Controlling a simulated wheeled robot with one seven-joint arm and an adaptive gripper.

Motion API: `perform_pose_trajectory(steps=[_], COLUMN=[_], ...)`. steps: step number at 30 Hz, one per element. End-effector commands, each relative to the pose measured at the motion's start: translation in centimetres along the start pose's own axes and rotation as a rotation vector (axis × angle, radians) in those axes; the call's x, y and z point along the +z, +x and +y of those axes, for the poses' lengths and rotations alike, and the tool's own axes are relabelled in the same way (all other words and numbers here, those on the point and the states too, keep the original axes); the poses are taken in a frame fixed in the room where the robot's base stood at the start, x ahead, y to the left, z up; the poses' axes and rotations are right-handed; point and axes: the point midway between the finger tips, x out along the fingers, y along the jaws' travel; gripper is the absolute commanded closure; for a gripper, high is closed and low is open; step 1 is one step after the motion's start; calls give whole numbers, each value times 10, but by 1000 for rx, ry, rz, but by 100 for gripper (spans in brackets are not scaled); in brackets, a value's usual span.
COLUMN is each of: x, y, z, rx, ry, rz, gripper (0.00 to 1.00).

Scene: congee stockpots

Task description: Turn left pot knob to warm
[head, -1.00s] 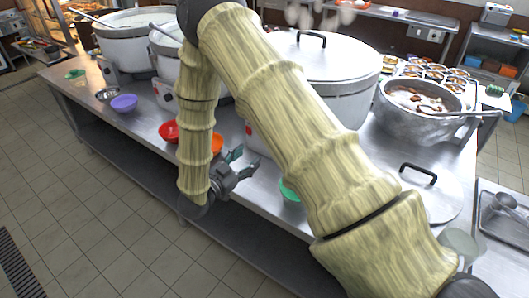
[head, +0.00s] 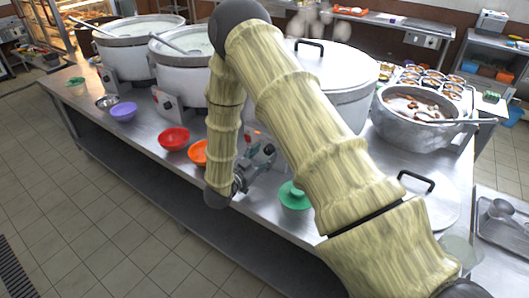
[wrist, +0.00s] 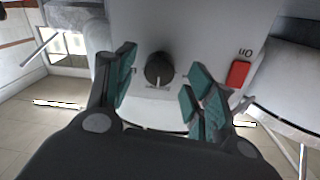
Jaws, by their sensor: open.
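In the head view, white pots stand in a row: the far left pot (head: 138,58), the middle pot (head: 185,75) and the lidded right pot (head: 335,95). My gripper (head: 262,153) is in front of the control panel by the lidded right pot. In the wrist view, my gripper (wrist: 160,85) is open, with teal finger pads on either side of a round black knob (wrist: 159,70). The pads look apart from the knob. A red switch (wrist: 238,73) is to its right on the pale panel (wrist: 200,30). The knob's setting is too small to read.
On the steel counter (head: 140,133) are a purple bowl (head: 123,111), a red bowl (head: 174,139), an orange bowl (head: 198,153) and a green bowl (head: 294,196). A large grey pot (head: 415,125) and a loose lid (head: 440,205) are at the right.

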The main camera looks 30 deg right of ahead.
Motion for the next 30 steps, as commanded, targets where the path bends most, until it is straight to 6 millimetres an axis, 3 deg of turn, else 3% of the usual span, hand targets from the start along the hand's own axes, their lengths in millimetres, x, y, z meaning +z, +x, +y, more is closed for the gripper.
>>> perform_pose_trajectory(steps=[13,14,21,30], x=[0,0,0,0], y=[10,10,10,10], z=[0,0,0,0], rx=[0,0,0,0], ry=[0,0,0,-21], rz=[1,1,1,2], gripper=[46,48,92,93])
